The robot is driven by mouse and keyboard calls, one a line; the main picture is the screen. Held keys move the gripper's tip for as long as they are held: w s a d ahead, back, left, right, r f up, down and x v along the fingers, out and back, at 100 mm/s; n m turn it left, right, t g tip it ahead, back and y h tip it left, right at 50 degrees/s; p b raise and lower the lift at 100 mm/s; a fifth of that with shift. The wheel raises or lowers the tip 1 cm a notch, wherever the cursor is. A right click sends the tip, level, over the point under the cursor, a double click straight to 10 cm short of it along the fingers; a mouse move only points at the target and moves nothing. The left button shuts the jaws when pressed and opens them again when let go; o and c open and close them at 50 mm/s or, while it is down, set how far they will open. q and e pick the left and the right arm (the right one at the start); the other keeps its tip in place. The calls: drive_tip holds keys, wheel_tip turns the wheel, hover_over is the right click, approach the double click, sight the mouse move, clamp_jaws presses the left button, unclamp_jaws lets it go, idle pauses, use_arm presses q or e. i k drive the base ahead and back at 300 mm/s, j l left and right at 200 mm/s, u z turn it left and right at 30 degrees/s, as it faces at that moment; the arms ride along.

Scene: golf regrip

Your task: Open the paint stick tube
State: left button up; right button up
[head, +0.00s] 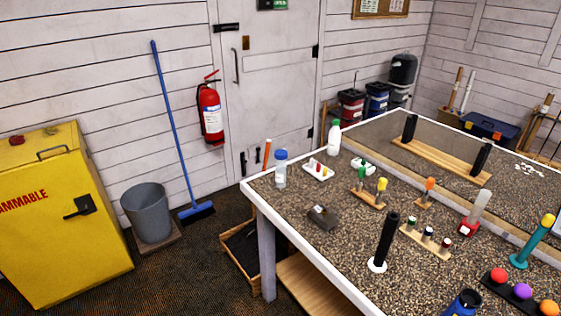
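I see no thing that I can name for sure as the paint stick tube. Small candidates stand on the workbench (336,235). A white holder (318,172) carries small red and pale pieces. A wooden rack (426,243) carries several short tubes with coloured parts, among them a green one (409,223) and a red one (446,244). A second white holder (363,166) has green pieces. All are too small to tell whether any is open or capped. Neither of my grippers is in view.
A clear bottle with a blue cap (281,170), a white bottle (334,139), a black grip on a white base (386,243) and wooden stands with coloured tools crowd the bench. A yellow cabinet (65,220), grey bin (149,212) and blue broom (175,125) stand left.

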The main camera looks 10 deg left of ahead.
sight(282, 166)
drive_tip(key=i+j+z, duration=0.1)
drive_tip(key=z, duration=0.35)
drive_tip(key=j+z, duration=0.25)
drive_tip(key=z, duration=0.2)
drive_tip(key=i+j+z, duration=0.2)
drive_tip(key=j, duration=0.35)
drive_tip(key=j+z, duration=0.25)
drive_tip(key=j, duration=0.25)
drive_tip(key=j+z, duration=0.15)
drive_tip(key=j, duration=0.95)
